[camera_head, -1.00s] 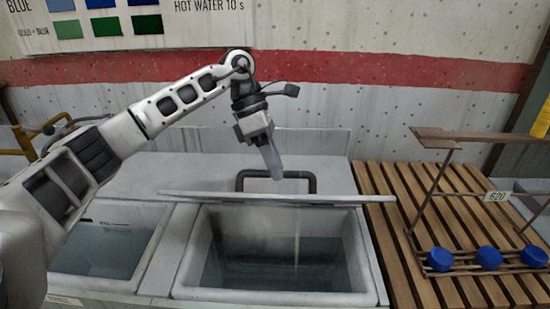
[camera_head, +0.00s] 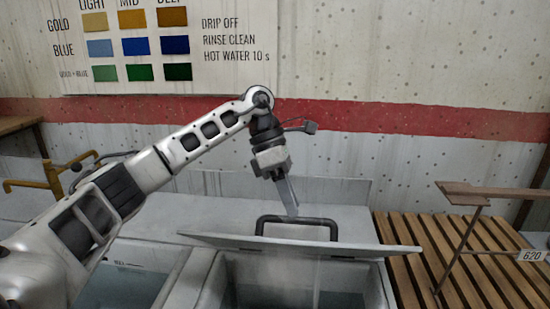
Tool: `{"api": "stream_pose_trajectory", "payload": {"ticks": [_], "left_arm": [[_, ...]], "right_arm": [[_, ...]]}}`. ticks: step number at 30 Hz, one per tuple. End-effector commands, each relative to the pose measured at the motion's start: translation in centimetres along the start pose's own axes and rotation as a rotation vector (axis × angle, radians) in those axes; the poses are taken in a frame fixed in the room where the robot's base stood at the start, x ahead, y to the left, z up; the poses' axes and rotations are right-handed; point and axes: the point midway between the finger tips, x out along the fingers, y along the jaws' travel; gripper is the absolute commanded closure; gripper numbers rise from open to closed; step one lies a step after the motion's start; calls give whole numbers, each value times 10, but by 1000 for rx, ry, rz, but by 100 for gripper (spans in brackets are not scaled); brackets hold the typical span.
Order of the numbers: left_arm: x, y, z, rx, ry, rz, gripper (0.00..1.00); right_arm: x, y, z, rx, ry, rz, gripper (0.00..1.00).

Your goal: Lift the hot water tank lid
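The hot water tank lid (camera_head: 345,246) is a thin pale panel with a dark bar handle (camera_head: 325,221) on its top. It sits raised and tilted above the right-hand basin (camera_head: 205,283), whose opening and some water show beneath. My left gripper (camera_head: 290,205) reaches down from above, its fingertips at the top bar of the handle. The fingers overlap in this view, so I cannot tell whether they are shut on the bar. My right gripper is out of view.
A second open basin (camera_head: 120,288) lies to the left. A slatted wooden bench (camera_head: 410,265) with a rack (camera_head: 475,191) tagged 620 stands to the right. A yellow tap (camera_head: 40,185) is at the left. A colour chart (camera_head: 210,20) hangs on the wall.

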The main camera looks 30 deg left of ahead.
Motion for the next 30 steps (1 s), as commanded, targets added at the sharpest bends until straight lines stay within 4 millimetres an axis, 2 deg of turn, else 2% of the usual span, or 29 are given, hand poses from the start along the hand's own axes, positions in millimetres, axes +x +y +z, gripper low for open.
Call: {"api": "stream_pose_trajectory", "payload": {"ticks": [1,9,15,21,29,30], "left_arm": [[-13,1,1,-1,-4,4,64],[-80,0,1,-1,-4,3,64],[-119,-1,2,-2,0,3,64],[-130,0,0,-2,1,1,64],[-130,1,-1,-1,0,1,64],[-130,1,-1,-1,0,1,69]], "right_arm": [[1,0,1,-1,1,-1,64],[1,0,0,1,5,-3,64],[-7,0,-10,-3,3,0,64],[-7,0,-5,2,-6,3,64],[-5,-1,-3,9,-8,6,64],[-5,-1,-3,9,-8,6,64]]}}
